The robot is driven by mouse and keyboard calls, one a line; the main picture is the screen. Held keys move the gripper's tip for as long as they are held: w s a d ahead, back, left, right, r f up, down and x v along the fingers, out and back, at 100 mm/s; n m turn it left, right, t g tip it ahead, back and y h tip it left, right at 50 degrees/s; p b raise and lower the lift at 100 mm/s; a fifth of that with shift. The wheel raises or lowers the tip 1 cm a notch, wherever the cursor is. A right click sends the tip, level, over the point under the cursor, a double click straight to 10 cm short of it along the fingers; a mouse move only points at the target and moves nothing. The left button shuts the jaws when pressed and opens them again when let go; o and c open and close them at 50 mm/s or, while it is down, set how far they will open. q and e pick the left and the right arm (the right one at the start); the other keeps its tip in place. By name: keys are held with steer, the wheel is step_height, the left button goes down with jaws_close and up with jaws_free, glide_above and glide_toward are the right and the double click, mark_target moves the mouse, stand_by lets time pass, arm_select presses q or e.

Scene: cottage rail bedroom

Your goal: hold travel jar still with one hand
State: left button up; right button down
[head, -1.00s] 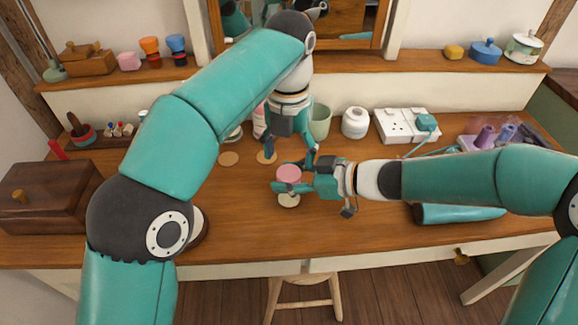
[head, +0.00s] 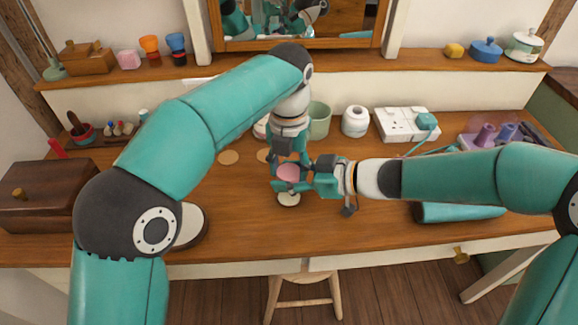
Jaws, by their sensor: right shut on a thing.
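The travel jar has a pink lid (head: 288,173) and a pale body (head: 289,199). It stands upright near the middle of the wooden desk. My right gripper (head: 284,184) reaches in from the right and is shut on the jar, its fingers hiding much of the body. My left gripper (head: 289,165) points down from behind, just over the lid. Its fingers look apart, one on each side of the lid. Whether they touch the lid is hard to see.
A green cup (head: 319,121), a white jar (head: 355,121) and a power strip (head: 406,125) stand behind. A brown box (head: 40,195) is at the left. A teal cylinder (head: 460,212) lies right. The desk's front is clear.

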arm_select(q)
steer(key=shift+c, duration=1.2)
steer(key=shift+n, duration=1.8)
steer(key=o, duration=1.3)
steer(key=shift+r, duration=0.1)
